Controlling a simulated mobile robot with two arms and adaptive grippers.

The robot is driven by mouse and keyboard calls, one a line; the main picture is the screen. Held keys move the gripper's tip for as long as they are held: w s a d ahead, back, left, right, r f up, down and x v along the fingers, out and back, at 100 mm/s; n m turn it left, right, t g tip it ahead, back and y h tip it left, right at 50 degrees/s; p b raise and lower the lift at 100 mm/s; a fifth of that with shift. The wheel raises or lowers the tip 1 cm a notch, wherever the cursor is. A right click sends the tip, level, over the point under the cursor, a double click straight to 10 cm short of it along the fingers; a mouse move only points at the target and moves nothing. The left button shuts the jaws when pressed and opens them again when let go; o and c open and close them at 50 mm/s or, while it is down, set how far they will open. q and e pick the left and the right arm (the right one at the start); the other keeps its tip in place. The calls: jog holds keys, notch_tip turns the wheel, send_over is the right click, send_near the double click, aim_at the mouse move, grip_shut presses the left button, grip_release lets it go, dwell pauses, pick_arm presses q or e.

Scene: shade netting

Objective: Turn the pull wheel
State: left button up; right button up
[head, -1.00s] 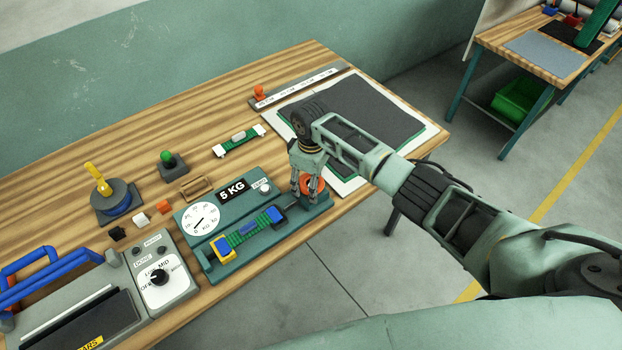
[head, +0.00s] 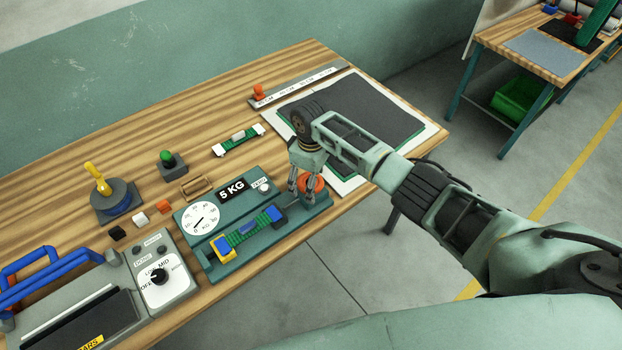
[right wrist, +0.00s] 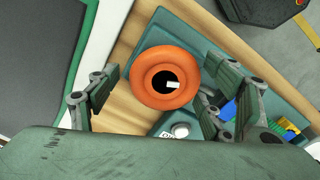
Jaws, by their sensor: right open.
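The pull wheel is an orange ring-shaped wheel (head: 315,184) at the right end of the teal 5 KG station (head: 190,226). In the right wrist view the wheel (right wrist: 165,101) shows face-on, with a dark hole in its middle. My right gripper (head: 301,192) is open and points down at the wheel. In the right wrist view its fingers (right wrist: 163,82) stand apart on the left and right of the wheel, with gaps visible. Whether the fingers reach down to the wheel's height is unclear. In the head view the fingers hide part of the wheel. My left gripper is not in view.
The station carries a white dial (head: 201,219) and a green strip between a yellow-blue and a dark blue clamp. A grey control box (head: 172,285) with a knob stands left of it. A dark mat (head: 370,110) lies behind my right arm. Bare wood lies at the back left.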

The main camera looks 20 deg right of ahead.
jog(key=shift+r, duration=0.15)
notch_tip(320, 180, up, 12)
dwell(0.4)
jog(key=shift+f, duration=0.2)
dwell(1.3)
notch_tip(320, 180, down, 4)
jog(key=b, duration=0.7)
jog(key=shift+f, duration=0.2)
jog(key=shift+s+f, duration=0.1)
jog(key=shift+f, duration=0.3)
notch_tip(320, 180, down, 6)
jog(key=shift+a+r+p, duration=0.1)
jog(key=shift+p, duration=0.85)
jog(key=shift+f, duration=0.55)
